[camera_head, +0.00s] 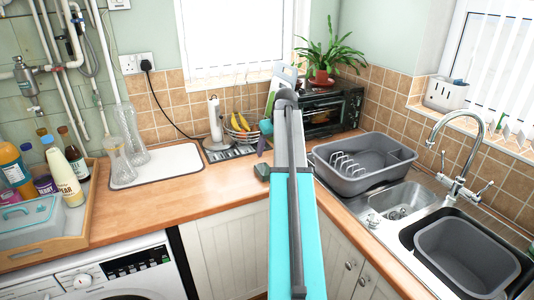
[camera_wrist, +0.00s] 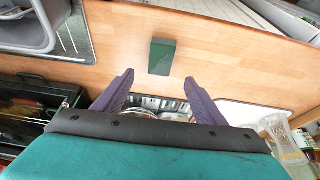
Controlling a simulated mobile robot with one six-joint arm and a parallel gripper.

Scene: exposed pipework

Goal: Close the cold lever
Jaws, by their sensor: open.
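The chrome mixer tap (camera_head: 474,126) stands behind the sink at the right of the head view. It has a left lever (camera_head: 439,176) and a right lever (camera_head: 485,188), both small here; I cannot tell by marking which is cold or how far each is turned. My gripper (camera_wrist: 159,78) shows two purple fingers spread apart with nothing between them, above the wooden worktop. In the head view my arm hides most of it, near the corner of the counter and well left of the tap. The tap is not in the wrist view.
A dark green block (camera_head: 262,171) lies on the worktop just beyond my fingertips. A grey dish rack (camera_head: 362,183) stands between my arm and the tap. A grey basin (camera_head: 463,256) sits in the sink. A toaster oven (camera_head: 332,112) and plant (camera_head: 325,57) are behind.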

